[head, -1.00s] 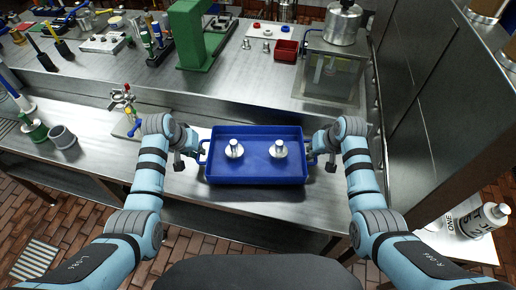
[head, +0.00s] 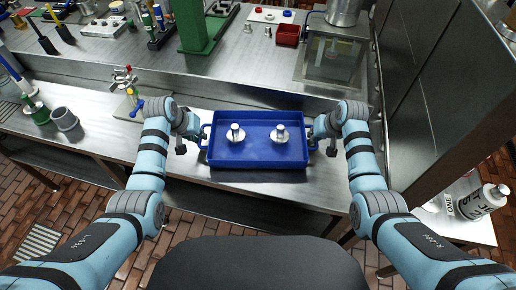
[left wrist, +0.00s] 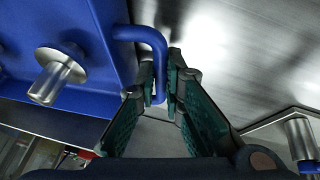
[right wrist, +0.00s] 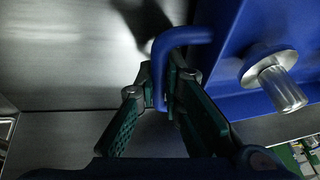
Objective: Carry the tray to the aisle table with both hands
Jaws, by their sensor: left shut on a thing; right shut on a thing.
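The blue tray (head: 258,155) is in front of me in the head view, with two silver flanged metal parts, a left one (head: 236,134) and a right one (head: 280,134), standing in it. My left gripper (head: 203,133) is shut on the tray's left handle, which shows in the left wrist view (left wrist: 155,45). My right gripper (head: 314,133) is shut on the right handle, which shows in the right wrist view (right wrist: 165,45). The tray looks level over the steel counter; I cannot tell whether it touches it. The aisle table cannot be identified for certain.
A grey cup (head: 65,120) and a small valve fitting (head: 130,95) stand left on the lower counter. A glass-fronted tank (head: 333,58) and red bin (head: 288,35) are on the raised bench. A tall metal panel (head: 425,90) stands right, near a white bottle (head: 480,200).

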